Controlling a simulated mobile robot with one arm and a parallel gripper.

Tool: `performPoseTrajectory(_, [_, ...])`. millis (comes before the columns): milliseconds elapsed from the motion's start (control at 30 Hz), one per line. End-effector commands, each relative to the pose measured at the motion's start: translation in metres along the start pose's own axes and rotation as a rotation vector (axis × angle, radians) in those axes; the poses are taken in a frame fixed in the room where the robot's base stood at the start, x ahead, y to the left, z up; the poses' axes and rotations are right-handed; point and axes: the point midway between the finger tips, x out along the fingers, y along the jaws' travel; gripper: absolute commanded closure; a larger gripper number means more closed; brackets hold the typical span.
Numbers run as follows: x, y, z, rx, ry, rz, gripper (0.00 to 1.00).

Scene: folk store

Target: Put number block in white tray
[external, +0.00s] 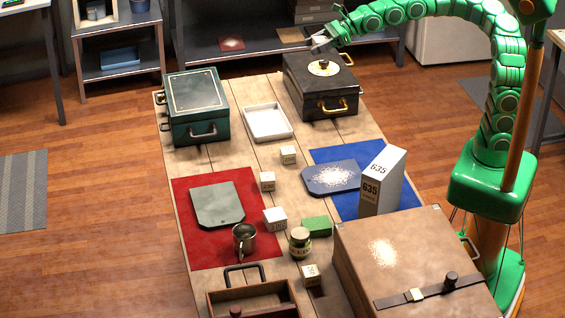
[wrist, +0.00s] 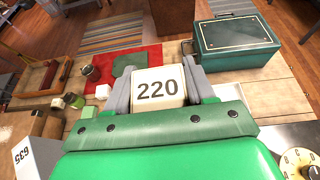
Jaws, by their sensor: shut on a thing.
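In the wrist view, my gripper (wrist: 158,88) is shut on a white number block (wrist: 158,92) marked "220". The block sits between the two grey fingers with its numbered face toward the camera. The white tray (external: 267,134) lies on the table, left of and nearer than my gripper. It looks empty.
A black box with a dial (external: 320,95) stands right of the tray, and a green metal box (external: 197,125) stands left. Several small pale blocks, a cup (external: 244,238), a jar (external: 300,243) and a tall "635" box (external: 382,180) stand nearer. A large brown case (external: 395,250) fills the near right.

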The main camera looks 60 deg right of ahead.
Motion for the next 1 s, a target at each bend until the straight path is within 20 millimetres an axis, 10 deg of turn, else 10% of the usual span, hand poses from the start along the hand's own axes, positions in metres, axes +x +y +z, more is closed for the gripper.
performPoseTrajectory(1000, [0.000, -0.039, -0.031, 0.062, 0.002, -0.161, 0.76])
